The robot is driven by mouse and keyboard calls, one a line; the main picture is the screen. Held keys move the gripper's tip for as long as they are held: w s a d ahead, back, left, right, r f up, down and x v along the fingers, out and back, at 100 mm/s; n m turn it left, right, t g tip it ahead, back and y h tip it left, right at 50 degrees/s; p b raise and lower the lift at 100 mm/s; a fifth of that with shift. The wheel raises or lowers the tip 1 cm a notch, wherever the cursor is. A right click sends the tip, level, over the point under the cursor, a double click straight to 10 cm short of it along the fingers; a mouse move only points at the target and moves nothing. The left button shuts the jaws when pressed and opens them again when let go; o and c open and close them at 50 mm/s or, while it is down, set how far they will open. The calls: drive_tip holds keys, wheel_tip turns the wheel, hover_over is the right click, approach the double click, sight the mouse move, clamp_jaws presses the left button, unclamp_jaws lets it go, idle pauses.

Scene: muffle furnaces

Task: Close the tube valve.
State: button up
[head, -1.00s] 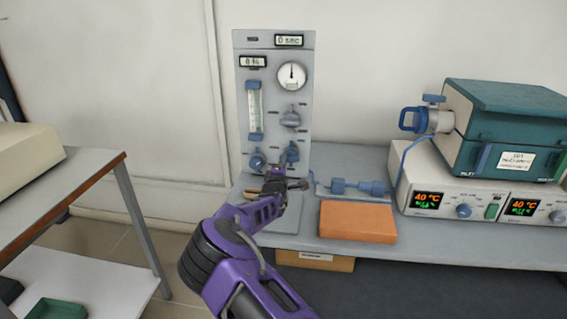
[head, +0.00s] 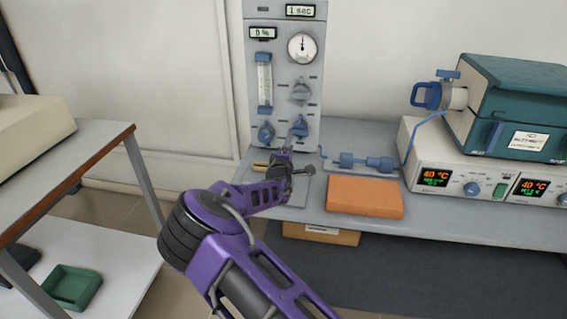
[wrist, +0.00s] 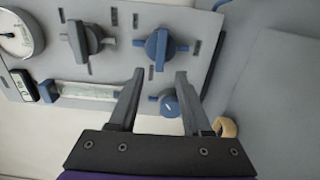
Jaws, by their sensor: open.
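The grey gas panel (head: 288,60) stands on the bench and carries several knobs. A blue valve handle (head: 299,127) sits at its lower right; it also shows in the wrist view (wrist: 159,46). A round blue knob (head: 266,132) is beside it, at the right in the wrist view's lower part (wrist: 167,103). I cannot tell which of these the task calls the tube valve; a blue-handled valve (head: 427,96) also sits on the teal furnace. My gripper (head: 288,158) is just in front of and below the handle. In the wrist view my gripper (wrist: 159,72) is open and empty, fingertips short of the handle.
An orange block (head: 365,197) lies on the bench (head: 480,222) right of my gripper. A blue tube fitting (head: 366,162) lies behind it. The furnace (head: 525,90) stands on a controller at the right. A side table (head: 75,145) is at the left.

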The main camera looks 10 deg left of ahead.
drive_tip(key=s, duration=1.2)
drive_tip(key=shift+a+p, duration=0.2)
drive_tip(key=shift+p, duration=0.2)
drive_tip(key=shift+r, duration=0.1)
